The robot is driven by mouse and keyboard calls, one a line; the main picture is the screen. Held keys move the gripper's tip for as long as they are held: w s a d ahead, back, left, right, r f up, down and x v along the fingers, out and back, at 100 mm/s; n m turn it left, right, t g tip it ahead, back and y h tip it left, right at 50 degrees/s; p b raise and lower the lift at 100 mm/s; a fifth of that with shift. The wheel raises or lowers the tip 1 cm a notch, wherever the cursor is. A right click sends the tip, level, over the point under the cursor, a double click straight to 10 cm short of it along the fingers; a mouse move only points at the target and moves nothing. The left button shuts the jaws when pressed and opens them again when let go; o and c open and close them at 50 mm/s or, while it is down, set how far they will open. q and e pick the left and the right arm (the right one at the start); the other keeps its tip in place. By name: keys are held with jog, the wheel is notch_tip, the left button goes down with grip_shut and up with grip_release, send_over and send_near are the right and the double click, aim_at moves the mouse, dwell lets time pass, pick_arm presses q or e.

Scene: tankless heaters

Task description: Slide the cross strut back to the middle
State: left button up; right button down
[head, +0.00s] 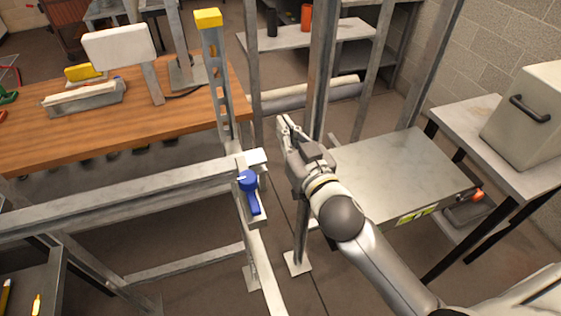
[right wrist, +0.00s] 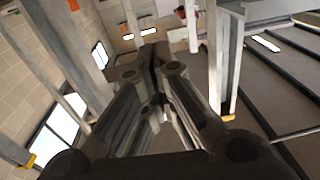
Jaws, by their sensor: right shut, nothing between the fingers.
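A grey metal strut (head: 120,196) runs level across the left of the head view and looks like the cross strut. Its right end meets a frame joint with a white block (head: 256,156) and a blue clamp handle (head: 250,190) that hangs downward. My right gripper (head: 284,122) is shut and empty, to the right of the blue handle and apart from it, close to an upright metal post (head: 322,70). In the right wrist view its closed fingers (right wrist: 153,60) point away, with nothing between them. My left gripper is not in view.
A wooden workbench (head: 180,120) stands behind the strut at the left. A yellow-capped upright (head: 215,75) rises near the joint. A low grey-topped cart (head: 395,170) stands at the right, with a side table (head: 465,135) beyond it. Open floor shows beneath the strut.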

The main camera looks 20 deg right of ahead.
jog(key=w+a+r+n+t+y, duration=0.1)
jog(key=a+r+n+y, duration=0.15)
jog(key=r, duration=0.25)
jog(key=a+r+n+t+y, duration=0.1)
jog(key=a+r+n+y, duration=0.15)
jog(key=r+y, duration=0.2)
jog(key=s+a+r+n+g+y, duration=0.2)
jog(key=s+a+n+g+y, duration=0.1)
jog(key=a+n+g+y, duration=0.4)
jog(key=s+a+r+n+g+y, duration=0.2)
jog(key=s+a+n+g+y, duration=0.15)
jog(key=a+n+g, duration=0.4)
jog(key=d+f+n+g+h, duration=0.3)
jog(key=d+f+g+h, duration=0.3)
jog(key=d+f+h, duration=0.25)
jog(key=w+d+f+m+h, duration=0.1)
jog(key=w+d+m+h, duration=0.2)
jog(key=d, duration=0.5)
jog(key=w+d+f+m+h, duration=0.1)
jog(key=d+f+m+h, duration=0.1)
jog(key=d+h, duration=0.45)
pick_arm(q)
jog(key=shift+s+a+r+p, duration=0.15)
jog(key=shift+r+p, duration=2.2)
pick_arm(e)
jog(key=a+f+y, duration=0.2)
jog(key=a+f, duration=0.3)
jog(key=f, duration=0.4)
jog(key=shift+s+a, duration=0.2)
jog(key=shift+s, duration=0.1)
